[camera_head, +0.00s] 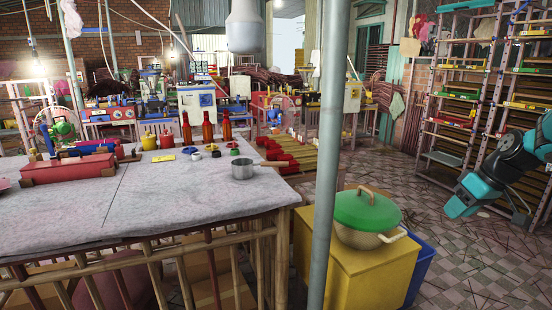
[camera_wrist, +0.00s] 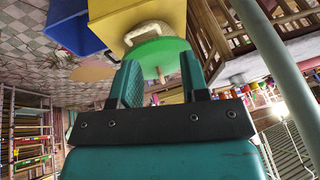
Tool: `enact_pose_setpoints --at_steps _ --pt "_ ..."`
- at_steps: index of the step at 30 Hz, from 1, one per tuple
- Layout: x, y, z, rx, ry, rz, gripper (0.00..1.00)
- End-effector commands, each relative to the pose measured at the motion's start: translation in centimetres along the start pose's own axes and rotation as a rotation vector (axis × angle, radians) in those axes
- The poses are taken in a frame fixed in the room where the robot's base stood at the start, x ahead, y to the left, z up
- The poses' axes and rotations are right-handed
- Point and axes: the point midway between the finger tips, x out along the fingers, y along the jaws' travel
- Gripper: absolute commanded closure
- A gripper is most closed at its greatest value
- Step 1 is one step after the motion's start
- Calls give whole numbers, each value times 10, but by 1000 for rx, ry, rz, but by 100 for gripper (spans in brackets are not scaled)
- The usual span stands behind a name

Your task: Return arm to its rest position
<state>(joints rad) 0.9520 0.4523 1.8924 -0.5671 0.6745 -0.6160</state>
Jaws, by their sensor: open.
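My gripper (camera_wrist: 160,78) shows in the wrist view with its two teal fingers apart and nothing between them. In the head view my teal and black arm hangs at the right edge, over the tiled floor and in front of the racks. A pot with a green lid (camera_head: 367,212) stands on a yellow box (camera_head: 355,268), apart from my arm. In the wrist view the green lid (camera_wrist: 158,52) appears beyond the fingertips. That view looks turned over, with the yellow box (camera_wrist: 135,15) at the top.
A tall rack (camera_head: 458,85) stands close behind my arm. A pole (camera_head: 328,150) rises before the cloth-covered table (camera_head: 75,215), which holds bottles, cups and a metal pot (camera_head: 242,169). A blue bin (camera_head: 421,262) is beside the yellow box. Tiled floor (camera_head: 470,262) is open at the right.

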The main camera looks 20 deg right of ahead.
Motion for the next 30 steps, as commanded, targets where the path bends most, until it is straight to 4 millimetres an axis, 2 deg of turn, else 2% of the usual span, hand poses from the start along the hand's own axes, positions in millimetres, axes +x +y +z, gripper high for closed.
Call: enact_pose_setpoints --at_steps 8,11,17,20,23,24,27,30 --pt "-1 -51 -22 -45 -25 -31 58" --pt "-2 -78 -30 -68 -37 -46 58" --pt "-8 -155 -44 -132 -74 -86 58" --pt "-14 -210 -46 -182 -102 -115 58" --pt "-27 -281 -34 -247 -142 -150 58" --pt "-33 -311 -25 -278 -161 -165 58" --pt "-51 -378 10 -352 -208 -200 58" --pt "-68 -422 50 -415 -249 -226 58"
